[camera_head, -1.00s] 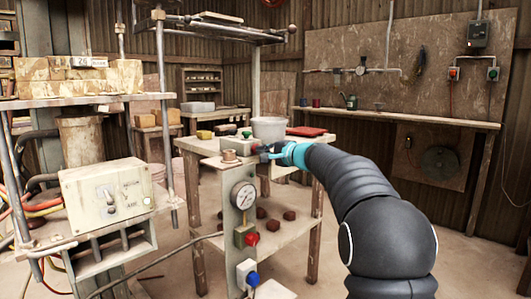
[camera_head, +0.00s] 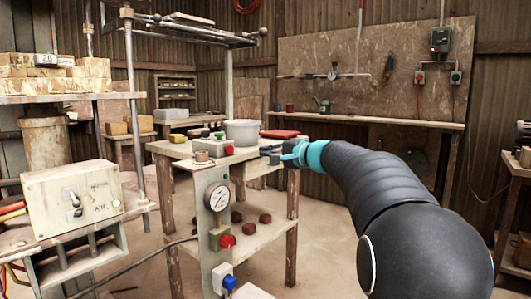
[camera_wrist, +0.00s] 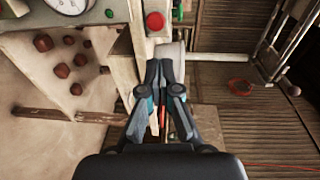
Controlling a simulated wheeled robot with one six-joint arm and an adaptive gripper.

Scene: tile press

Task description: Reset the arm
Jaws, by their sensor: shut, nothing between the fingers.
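My gripper (camera_head: 270,153) is at the end of my dark arm, with a teal band behind it. In the head view it is at the right edge of the wooden table (camera_head: 180,149), in front of it or above its edge. In the wrist view my gripper (camera_wrist: 166,64) has its fingers together and holds nothing. The grey-white bucket (camera_wrist: 171,52) shows just beyond the fingertips, and I cannot tell the gap.
A post with a gauge (camera_head: 217,197), a red button (camera_head: 227,241) and a blue button (camera_head: 229,282) stands in front. A control box (camera_head: 71,197) is at left. Open floor lies right of the table.

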